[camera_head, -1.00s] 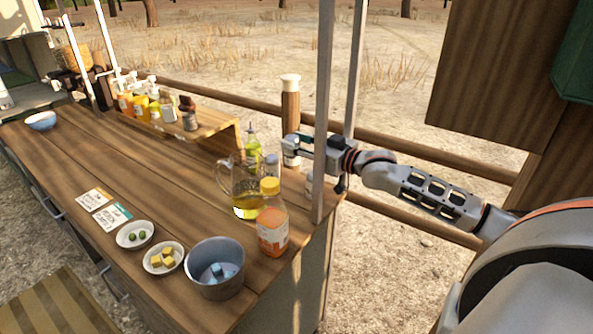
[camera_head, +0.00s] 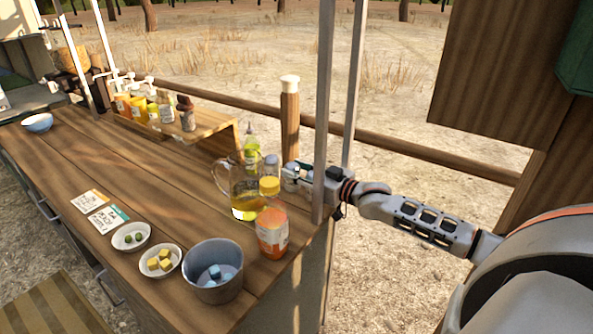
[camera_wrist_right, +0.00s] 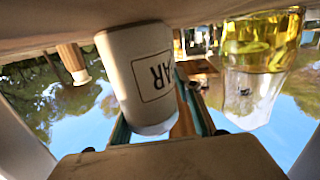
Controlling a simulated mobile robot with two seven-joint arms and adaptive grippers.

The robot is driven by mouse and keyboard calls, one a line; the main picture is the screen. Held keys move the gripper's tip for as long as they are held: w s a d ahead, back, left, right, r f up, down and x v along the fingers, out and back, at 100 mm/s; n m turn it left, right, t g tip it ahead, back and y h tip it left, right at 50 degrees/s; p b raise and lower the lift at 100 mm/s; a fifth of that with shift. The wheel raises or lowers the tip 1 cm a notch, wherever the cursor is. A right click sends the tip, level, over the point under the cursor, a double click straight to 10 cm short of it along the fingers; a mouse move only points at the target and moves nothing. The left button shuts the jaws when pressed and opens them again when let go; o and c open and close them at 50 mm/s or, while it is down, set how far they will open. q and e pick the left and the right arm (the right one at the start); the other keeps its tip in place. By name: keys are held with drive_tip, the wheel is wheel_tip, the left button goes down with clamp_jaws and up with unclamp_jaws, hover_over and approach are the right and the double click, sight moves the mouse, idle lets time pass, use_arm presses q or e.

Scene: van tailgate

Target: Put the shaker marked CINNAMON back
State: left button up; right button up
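My right gripper (camera_head: 298,172) is at the far right end of the counter, behind the oil jug. It is shut on a white shaker (camera_head: 290,184), which also fills the middle of the right wrist view (camera_wrist_right: 140,75). That view is upside down. The shaker's label shows letters like "AR"; the rest is turned away, and I cannot read CINNAMON on it. Its base is at or close to the counter top. Several shakers and jars (camera_head: 139,107) stand on the wooden rack (camera_head: 212,127) at the back; their labels are too small to read. My left gripper is out of view.
The glass oil jug (camera_head: 246,191), an orange-labelled bottle (camera_head: 271,232) and a green bottle (camera_head: 251,140) crowd near the gripper. A metal post (camera_head: 325,110) stands just beside my wrist. A grey pot (camera_head: 213,270), small bowls and cards lie in front. The middle counter is clear.

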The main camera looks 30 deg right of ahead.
drive_tip(key=shift+o, duration=1.3)
drive_tip(key=shift+r, duration=0.1)
drive_tip(key=shift+s+d, duration=0.2)
drive_tip(key=shift+s, duration=0.35)
drive_tip(key=p+v, duration=0.1)
drive_tip(key=v, duration=0.7)
drive_tip(key=shift+s+r+p, duration=0.1)
drive_tip(key=shift+s+p, duration=0.2)
drive_tip(key=shift+p, duration=0.05)
drive_tip(key=shift+v, duration=0.95)
drive_tip(key=shift+s+d, duration=0.1)
drive_tip(key=shift+s, duration=0.05)
